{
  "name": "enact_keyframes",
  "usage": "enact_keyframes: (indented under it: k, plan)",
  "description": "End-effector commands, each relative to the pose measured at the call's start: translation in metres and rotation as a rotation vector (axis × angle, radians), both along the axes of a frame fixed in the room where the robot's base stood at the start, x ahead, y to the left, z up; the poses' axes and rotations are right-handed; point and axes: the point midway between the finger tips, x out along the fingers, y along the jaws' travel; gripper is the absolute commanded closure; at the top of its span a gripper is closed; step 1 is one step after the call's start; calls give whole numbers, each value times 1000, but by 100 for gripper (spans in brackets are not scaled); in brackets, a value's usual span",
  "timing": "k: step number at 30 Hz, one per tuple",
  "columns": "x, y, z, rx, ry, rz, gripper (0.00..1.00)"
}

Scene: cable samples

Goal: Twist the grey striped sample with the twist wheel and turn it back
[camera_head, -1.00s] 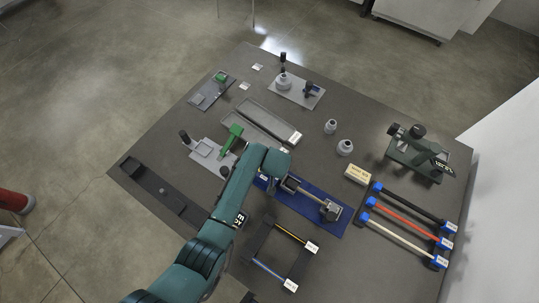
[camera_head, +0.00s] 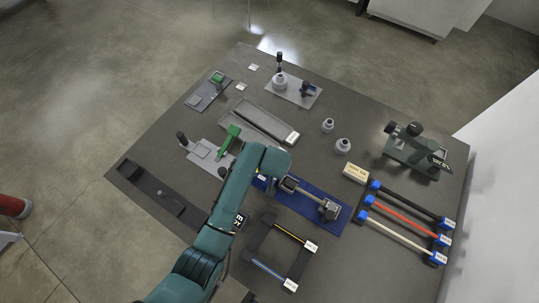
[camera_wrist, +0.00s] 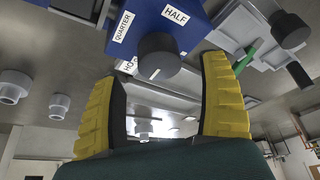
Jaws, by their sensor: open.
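The twist fixture (camera_head: 342,223) is a blue base at the table's middle, partly behind my arm. A thin sample (camera_head: 308,194) lies between its two end blocks; its stripes are too small to make out. In the wrist view, a blue panel (camera_wrist: 200,28) carries labels "QUARTER" and "HALF", with a dark round knob (camera_wrist: 158,52), apparently the twist wheel, in front of it. My gripper (camera_wrist: 160,75) is open, its yellow fingers apart. The knob appears between and beyond the fingertips; contact is not visible. In the head view my arm hides the fingers.
A dark rack (camera_head: 302,268) with thin samples stands in front of the fixture. A rack (camera_head: 434,247) of black, red and white samples is at the right. A green-handled device (camera_head: 229,140) is left of my wrist. Grey weights (camera_head: 343,145) stand behind.

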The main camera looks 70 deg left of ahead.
Motion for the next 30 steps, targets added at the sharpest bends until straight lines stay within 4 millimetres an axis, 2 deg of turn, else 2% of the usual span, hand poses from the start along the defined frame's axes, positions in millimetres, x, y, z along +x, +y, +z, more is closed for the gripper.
enact_keyframes:
  k: [1, 6, 11, 30]
  plan:
    - [0, -5, 13, 4, -3, -2, 24]
    - [-2, -21, 51, 2, -2, -1, 24]
    - [-3, -31, 72, 0, 0, -1, 24]
    - [-3, -32, 77, -1, 1, 0, 24]
